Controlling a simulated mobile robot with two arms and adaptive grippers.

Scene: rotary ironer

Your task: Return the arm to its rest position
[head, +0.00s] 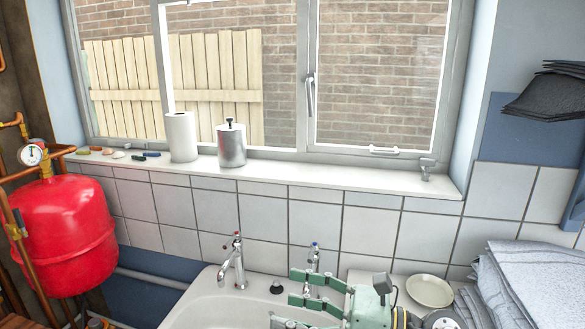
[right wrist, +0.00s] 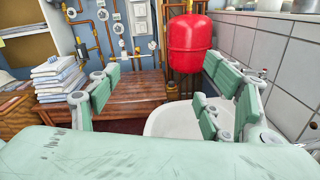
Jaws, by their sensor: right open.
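My right gripper (head: 294,286) is at the bottom of the head view, right of centre, with its green fingers pointing left. Its fingers are apart, with nothing between them. It shows over the right part of the white sink (head: 215,300), near the rear tap. In the right wrist view the green fingers (right wrist: 158,95) stand wide apart, with the sink (right wrist: 168,122) beyond them. My left gripper is in neither view.
Two taps, the left one (head: 233,262) and the right one (head: 313,262), rise behind the sink. A cream dish (head: 429,291) and folded grey cloths (head: 530,280) lie right of my gripper. A red tank (head: 65,235) stands at left. A wooden bench (right wrist: 115,92) shows in the wrist view.

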